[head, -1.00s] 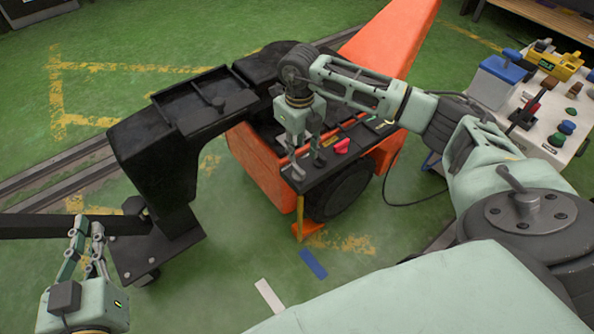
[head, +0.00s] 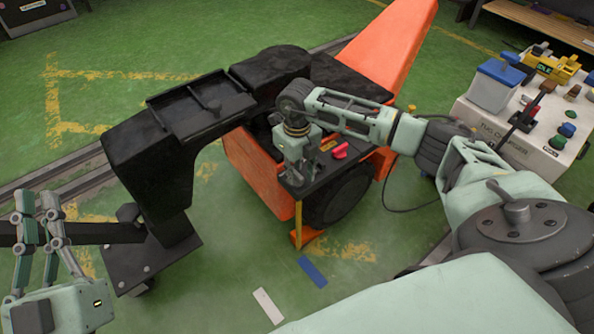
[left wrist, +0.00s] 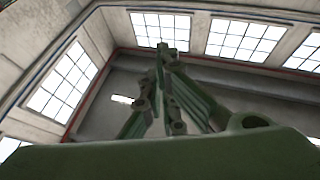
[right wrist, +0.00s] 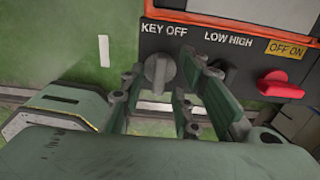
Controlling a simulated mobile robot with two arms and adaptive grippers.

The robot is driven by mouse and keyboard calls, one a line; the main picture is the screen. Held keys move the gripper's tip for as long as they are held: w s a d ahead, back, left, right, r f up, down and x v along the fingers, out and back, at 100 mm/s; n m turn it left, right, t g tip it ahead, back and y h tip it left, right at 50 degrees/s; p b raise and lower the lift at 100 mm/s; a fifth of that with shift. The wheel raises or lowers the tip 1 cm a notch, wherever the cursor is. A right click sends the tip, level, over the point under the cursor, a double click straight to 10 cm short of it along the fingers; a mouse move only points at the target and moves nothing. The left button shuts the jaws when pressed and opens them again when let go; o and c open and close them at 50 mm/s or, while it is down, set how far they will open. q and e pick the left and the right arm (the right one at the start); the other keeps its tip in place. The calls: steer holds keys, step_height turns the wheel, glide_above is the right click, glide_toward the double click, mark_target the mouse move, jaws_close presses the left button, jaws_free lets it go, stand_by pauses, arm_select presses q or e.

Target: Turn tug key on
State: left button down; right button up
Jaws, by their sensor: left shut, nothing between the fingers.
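The tug is an orange and black vehicle (head: 262,172) with a dark control panel (right wrist: 225,70). In the right wrist view a grey key knob (right wrist: 157,75) sits under the label "KEY OFF", its grip roughly upright. My right gripper (right wrist: 161,64) is open, with one finger on each side of the knob; I cannot tell whether they touch it. In the head view my right gripper (head: 297,178) is at the panel's near left end and hides the knob. My left gripper (head: 36,200) is shut and empty at the far left, away from the panel.
A "LOW HIGH" knob (right wrist: 222,72) and a red "OFF ON" switch (right wrist: 280,86) are close to the right of the key knob. A tug charger (head: 515,140) stands at the right. The tug's black arm (head: 150,160) is near my left gripper.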

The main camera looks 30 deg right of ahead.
jaws_close()
stand_by(0.4)
